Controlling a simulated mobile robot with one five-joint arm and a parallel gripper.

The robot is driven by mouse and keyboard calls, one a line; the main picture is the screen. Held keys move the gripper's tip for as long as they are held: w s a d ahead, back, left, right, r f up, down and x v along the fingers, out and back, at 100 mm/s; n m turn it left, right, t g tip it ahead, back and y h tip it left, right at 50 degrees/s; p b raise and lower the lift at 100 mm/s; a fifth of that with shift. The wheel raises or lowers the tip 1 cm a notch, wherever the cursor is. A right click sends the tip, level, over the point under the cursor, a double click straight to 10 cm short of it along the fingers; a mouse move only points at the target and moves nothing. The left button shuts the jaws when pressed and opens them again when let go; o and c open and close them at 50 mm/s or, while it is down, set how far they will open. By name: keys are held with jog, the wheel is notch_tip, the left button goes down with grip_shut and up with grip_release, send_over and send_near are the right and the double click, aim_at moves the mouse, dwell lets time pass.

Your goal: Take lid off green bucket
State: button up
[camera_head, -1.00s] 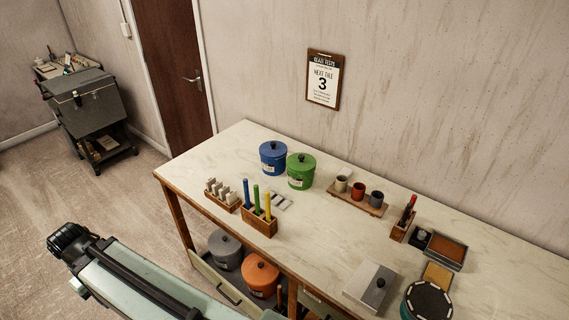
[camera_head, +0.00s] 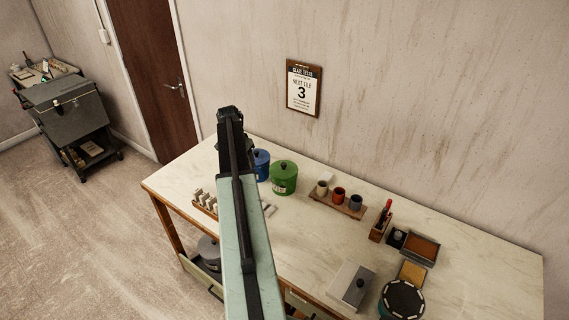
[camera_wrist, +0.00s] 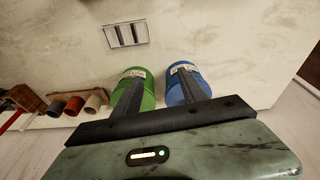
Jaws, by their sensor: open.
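The green bucket (camera_head: 284,183) stands on the table with its green lid (camera_head: 284,170) on, a dark knob on top and a pale label on its side. The blue bucket (camera_head: 262,166) stands just left of it, partly hidden by my arm. My gripper (camera_head: 229,113) is raised above the table's back left, left of the green bucket in the head view. In the wrist view my open gripper (camera_wrist: 163,82) has one finger across the green bucket (camera_wrist: 147,94) and the other across the blue bucket (camera_wrist: 174,92). Nothing is seen between the fingers. Contact cannot be told.
A wooden rack of small cups (camera_head: 338,203) stands right of the green bucket. A grey lidded box (camera_head: 345,282), a teal round container (camera_head: 402,300) and a wooden holder (camera_head: 378,235) stand further right. The wall is close behind. Table surface in front of the cups is clear.

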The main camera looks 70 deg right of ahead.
aim_at(284, 164)
jog(key=s+d+r+m, duration=0.2)
jog(key=s+d+m, duration=0.2)
jog(key=s+d, duration=0.7)
jog(key=shift+g, duration=0.3)
jog(key=b+x, duration=0.2)
jog(key=a+b+x, duration=0.1)
jog(key=b+x, duration=0.4)
jog(key=x, duration=0.1)
jog(key=shift+s+a+f, duration=0.1)
jog(key=shift+a+f, duration=0.15)
jog(key=shift+a, duration=0.05)
jog(key=shift+r, duration=0.2)
jog(key=shift+c, duration=0.7)
grip_shut()
